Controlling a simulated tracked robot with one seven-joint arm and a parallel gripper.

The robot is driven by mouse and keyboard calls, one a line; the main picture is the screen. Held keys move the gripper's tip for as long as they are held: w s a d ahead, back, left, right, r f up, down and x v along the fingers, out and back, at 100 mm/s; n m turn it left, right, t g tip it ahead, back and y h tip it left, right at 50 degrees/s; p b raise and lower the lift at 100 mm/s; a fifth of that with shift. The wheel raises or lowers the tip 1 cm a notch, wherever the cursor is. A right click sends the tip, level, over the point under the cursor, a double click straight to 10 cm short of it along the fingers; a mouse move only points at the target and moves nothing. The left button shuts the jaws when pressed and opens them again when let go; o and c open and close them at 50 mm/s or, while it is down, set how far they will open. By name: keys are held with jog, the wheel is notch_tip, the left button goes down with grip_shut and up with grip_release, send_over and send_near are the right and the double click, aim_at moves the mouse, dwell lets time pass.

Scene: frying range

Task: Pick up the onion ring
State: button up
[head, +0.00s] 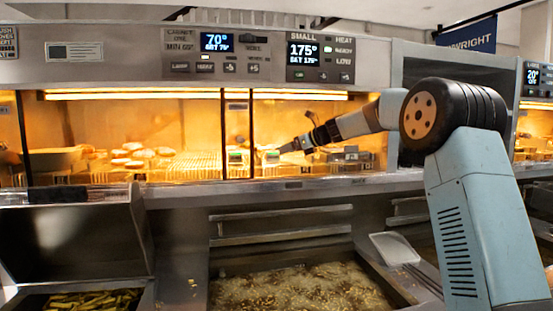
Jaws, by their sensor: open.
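My arm reaches from the right into the lit heated cabinet, and my gripper (284,148) is at its end, pointing left. The gripper is small in the picture and looks empty; its jaws are open. A small green and pale item (270,157) sits just left of and below the fingertips; I cannot tell whether they touch it. A similar item (236,157) stands further left, by the dark upright. I cannot clearly make out an onion ring; the food in the cabinet is too small to tell.
Several round pale-brown pieces (140,154) lie at the cabinet's left. A dark upright post (252,135) divides the cabinet near my gripper.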

jog(key=shift+x, duration=2.7)
jog(key=shift+s, duration=0.15)
jog(key=shift+c, duration=0.3)
jog(key=shift+f, duration=0.1)
jog(key=c, duration=0.5)
